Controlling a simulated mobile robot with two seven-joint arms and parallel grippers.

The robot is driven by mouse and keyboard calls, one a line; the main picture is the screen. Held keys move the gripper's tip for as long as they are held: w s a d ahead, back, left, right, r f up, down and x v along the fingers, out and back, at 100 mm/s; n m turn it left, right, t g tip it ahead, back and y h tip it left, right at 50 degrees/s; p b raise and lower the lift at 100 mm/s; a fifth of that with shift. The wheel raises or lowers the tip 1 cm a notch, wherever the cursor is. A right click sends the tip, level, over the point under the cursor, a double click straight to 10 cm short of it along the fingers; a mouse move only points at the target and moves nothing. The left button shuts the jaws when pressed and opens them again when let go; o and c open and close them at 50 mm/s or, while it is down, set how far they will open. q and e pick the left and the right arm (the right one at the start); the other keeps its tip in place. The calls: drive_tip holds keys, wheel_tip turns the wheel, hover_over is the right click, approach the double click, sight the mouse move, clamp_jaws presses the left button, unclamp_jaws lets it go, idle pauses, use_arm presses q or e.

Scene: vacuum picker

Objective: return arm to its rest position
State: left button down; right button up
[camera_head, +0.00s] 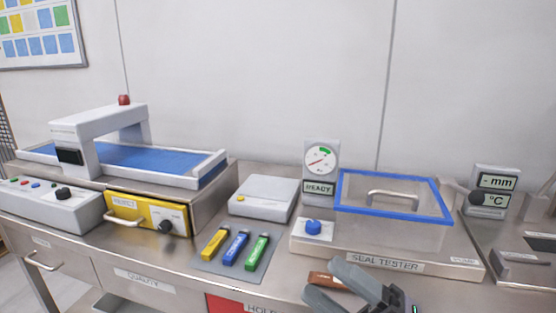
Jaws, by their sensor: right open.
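My right gripper (322,278) is at the bottom of the head view, to the right of the middle, over the front edge of the steel bench. Its two grey fingers are apart. A small reddish-brown object (326,281) shows between the fingers; I cannot tell whether it touches either finger. The rest of my right arm is cut off by the bottom edge of the picture. My left gripper does not show.
The seal tester (450,250) with its blue-framed lid (394,214) stands right behind my right gripper. Yellow, blue and green tools (235,248) lie on a grey mat to its left. A conveyor (150,158) and a yellow drawer (148,215) are farther left.

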drive_tip(key=w+d+f+m+t+h, duration=0.1)
drive_tip(key=d+f+m+t+h, duration=0.35)
drive_tip(key=f+m+h, duration=0.45)
drive_tip(key=d+f+m+t+h, duration=0.3)
drive_tip(key=d+f+m+h, duration=0.4)
drive_tip(key=m, duration=0.5)
drive_tip(key=s+f+m+g+h, duration=0.1)
drive_tip(key=s+f+m+g, duration=0.2)
drive_tip(key=s+f, duration=0.3)
drive_tip(key=s+d+f+m+g+h+p, duration=0.1)
drive_tip(key=s+f+m+g+h, duration=0.1)
drive_tip(key=s+f, duration=0.4)
wheel_tip(320, 180, down, 6)
drive_tip(key=shift+d+r+m+g, duration=0.2)
drive_tip(key=shift+m+g, duration=0.7)
drive_tip(key=shift+g, duration=0.15)
drive_tip(key=c, duration=0.3)
drive_tip(key=shift+d+h, duration=0.1)
drive_tip(key=shift+h, duration=0.2)
